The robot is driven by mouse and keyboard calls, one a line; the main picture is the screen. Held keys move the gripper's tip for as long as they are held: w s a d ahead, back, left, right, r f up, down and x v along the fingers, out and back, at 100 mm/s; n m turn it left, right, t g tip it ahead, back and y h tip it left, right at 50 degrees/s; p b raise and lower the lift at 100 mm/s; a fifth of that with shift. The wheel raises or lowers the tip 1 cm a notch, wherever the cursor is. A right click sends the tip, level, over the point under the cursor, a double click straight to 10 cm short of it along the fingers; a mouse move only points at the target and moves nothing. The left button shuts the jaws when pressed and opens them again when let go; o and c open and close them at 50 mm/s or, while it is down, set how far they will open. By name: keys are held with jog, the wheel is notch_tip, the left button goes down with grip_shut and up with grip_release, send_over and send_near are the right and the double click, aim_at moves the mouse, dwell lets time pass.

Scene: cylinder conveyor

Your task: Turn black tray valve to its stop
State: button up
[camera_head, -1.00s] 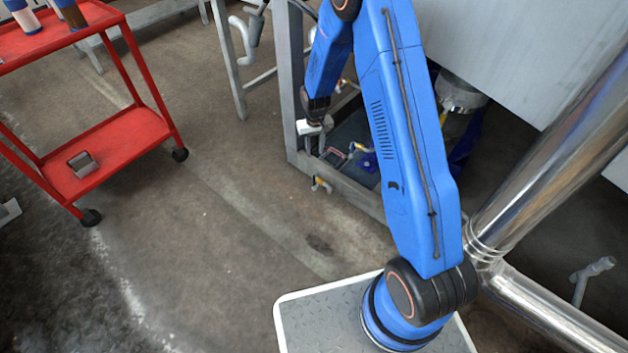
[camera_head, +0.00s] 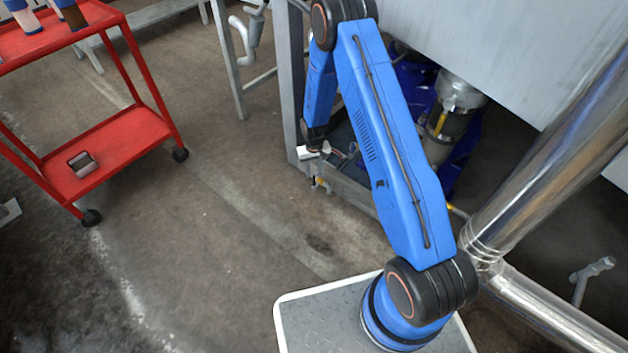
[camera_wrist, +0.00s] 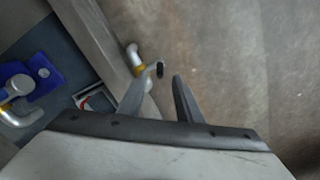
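The black tray (camera_wrist: 62,60) lies inside a grey metal frame. It shows at the left of the wrist view and is mostly hidden behind my arm in the head view. A small valve (camera_wrist: 138,68) with a yellow band and a dark end piece sticks out from the frame's outer side. It also shows in the head view (camera_head: 320,183), low on the frame. My gripper (camera_wrist: 164,77) is open, its two fingers apart, with the valve's dark end near the fingertips. Contact cannot be told. In the head view my gripper (camera_head: 322,149) is just above the valve.
The grey frame (camera_wrist: 97,38) runs close beside my gripper. A blue part (camera_wrist: 42,72) and a yellow-banded pipe fitting (camera_wrist: 18,92) are on the tray side. A red trolley (camera_head: 108,152) stands left, with clear floor between. A shiny pipe (camera_head: 550,150) stands right.

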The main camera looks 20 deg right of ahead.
aim_at(314, 179)
jog(key=shift+f, duration=3.15)
grip_shut()
